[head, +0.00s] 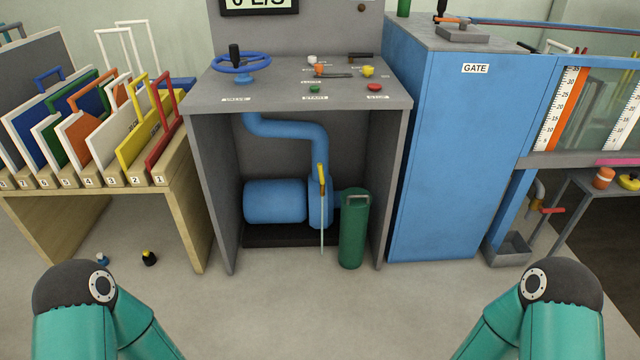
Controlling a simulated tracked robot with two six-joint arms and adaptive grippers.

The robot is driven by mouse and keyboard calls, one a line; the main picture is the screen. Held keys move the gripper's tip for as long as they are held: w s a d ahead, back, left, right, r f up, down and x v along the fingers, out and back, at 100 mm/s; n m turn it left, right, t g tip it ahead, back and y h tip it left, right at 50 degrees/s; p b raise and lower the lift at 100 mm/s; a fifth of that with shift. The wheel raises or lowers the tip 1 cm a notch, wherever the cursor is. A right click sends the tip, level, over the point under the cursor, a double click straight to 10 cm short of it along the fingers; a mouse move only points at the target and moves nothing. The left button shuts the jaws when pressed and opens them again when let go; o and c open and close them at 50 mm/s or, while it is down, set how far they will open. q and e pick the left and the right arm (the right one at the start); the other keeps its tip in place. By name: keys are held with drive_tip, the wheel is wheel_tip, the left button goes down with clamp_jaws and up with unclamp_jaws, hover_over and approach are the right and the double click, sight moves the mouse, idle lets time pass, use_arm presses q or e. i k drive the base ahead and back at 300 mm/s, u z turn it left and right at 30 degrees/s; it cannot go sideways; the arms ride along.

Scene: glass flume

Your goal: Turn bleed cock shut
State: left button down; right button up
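A small yellow lever (322,180) stands roughly upright on the front of the blue pump casing (315,205), under the grey control desk. It looks like the bleed cock, though no label on it can be read. A thin pale line (322,235), perhaps water, runs straight down below it to the floor. A green cylinder (354,230) stands just to its right. Only my two teal arms show, at the bottom left and bottom right, well apart from the pump. Neither gripper is in view.
The control desk (350,90) overhangs the pump, with side panels left and right. A blue handwheel (240,63) is on top. A red-handled tap (548,210) hangs above a grey bin (510,248) at right. A wooden rack (185,190) stands left.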

sight(320, 168)
drive_tip(key=z, duration=0.3)
drive_tip(key=i, duration=1.7)
drive_tip(key=u, duration=0.75)
drive_tip(key=k, duration=0.9)
drive_tip(key=u, duration=0.2)
drive_tip(key=i, duration=0.9)
drive_tip(key=z, duration=0.05)
